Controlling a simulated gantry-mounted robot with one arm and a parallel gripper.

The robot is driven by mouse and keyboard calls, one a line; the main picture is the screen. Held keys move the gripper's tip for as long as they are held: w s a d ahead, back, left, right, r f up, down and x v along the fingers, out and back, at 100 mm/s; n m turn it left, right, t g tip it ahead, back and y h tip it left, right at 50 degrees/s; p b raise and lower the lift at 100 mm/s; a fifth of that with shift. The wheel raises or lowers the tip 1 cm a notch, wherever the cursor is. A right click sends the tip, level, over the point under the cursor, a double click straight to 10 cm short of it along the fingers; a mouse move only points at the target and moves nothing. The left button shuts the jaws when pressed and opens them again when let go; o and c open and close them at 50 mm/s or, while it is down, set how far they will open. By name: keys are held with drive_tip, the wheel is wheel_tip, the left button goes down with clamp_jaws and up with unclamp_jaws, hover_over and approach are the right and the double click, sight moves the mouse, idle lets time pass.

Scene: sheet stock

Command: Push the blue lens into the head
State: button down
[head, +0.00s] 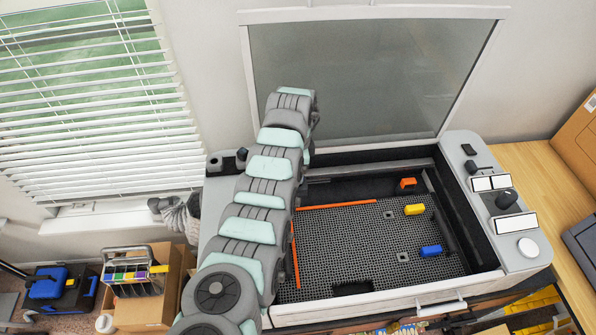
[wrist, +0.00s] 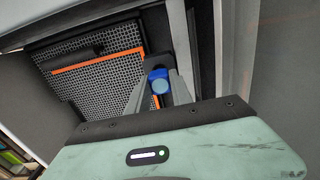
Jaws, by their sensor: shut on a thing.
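In the wrist view, the blue lens (wrist: 158,75), a short blue piece with a paler round end, sits between the two fingers of my gripper (wrist: 159,88). My gripper is shut on it. Dark machine parts lie close behind the lens; I cannot make out the head or its opening among them, nor tell whether the lens touches anything. In the head view, my arm hides my gripper and the lens.
An open-lidded machine has a dark mesh bed (head: 350,235) with orange strips (head: 337,205). The raised lid (head: 365,75) and the control panel (head: 495,205) bound the space.

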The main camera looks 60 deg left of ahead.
drive_tip(key=shift+f+b, duration=0.75)
drive_tip(key=shift+f, duration=0.8)
idle(2.6)
drive_tip(key=c, duration=1.1)
unclamp_jaws()
drive_tip(key=shift+o, duration=0.2)
drive_tip(key=shift+d, duration=0.1)
drive_tip(key=o, duration=0.5)
drive_tip(key=shift+r, duration=0.1)
drive_tip(key=shift+c, duration=0.2)
drive_tip(key=shift+r+p, duration=1.15)
drive_tip(key=shift+r, duration=2.4)
